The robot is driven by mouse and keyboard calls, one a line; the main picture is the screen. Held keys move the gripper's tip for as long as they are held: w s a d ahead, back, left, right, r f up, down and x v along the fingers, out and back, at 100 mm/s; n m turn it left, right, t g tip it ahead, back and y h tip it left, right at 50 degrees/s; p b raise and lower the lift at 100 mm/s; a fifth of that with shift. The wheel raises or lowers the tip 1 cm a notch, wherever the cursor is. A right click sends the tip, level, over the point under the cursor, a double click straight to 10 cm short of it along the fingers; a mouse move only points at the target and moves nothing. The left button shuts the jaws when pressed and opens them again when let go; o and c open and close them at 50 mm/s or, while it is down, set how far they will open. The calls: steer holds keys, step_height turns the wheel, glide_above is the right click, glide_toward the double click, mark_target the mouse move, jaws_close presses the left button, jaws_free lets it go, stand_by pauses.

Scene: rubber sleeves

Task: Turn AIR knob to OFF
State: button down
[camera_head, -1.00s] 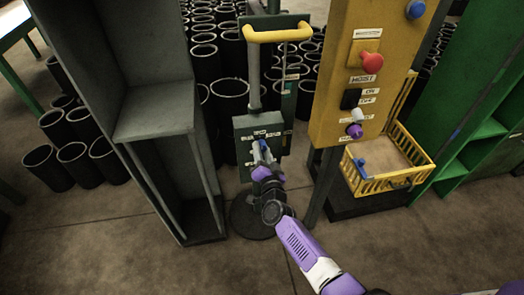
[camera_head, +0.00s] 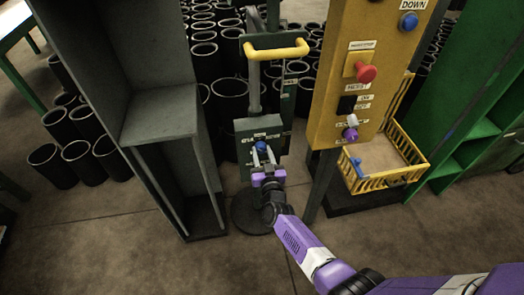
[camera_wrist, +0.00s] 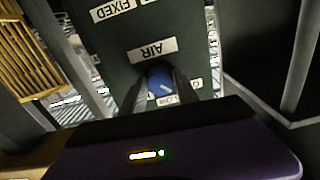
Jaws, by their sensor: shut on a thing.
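The blue AIR knob (camera_head: 261,146) is on the front of a dark grey-green box (camera_head: 245,130) below a yellow handle. In the wrist view the knob (camera_wrist: 160,82) sits by the white AIR label (camera_wrist: 152,50), which appears upside down. My gripper (camera_head: 263,154) is at the knob, with one finger on each side. In the wrist view my gripper (camera_wrist: 159,80) is shut on it. A pale mark runs diagonally on the knob. Small position labels beside it are partly hidden by the fingers, so I cannot tell its exact setting.
A yellow panel (camera_head: 345,110) with a red button (camera_head: 365,73) and other controls stands to the right, with a yellow basket (camera_head: 385,185) beside it. A grey cabinet (camera_head: 160,115) stands close on the left. Black rubber sleeves (camera_head: 75,155) crowd the floor behind.

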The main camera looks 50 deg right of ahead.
steer(key=shift+n, duration=0.4)
steer(key=c, duration=0.9)
jaws_free()
steer(key=p+v, duration=0.2)
steer(key=v, duration=0.6)
steer(key=shift+w, duration=0.1)
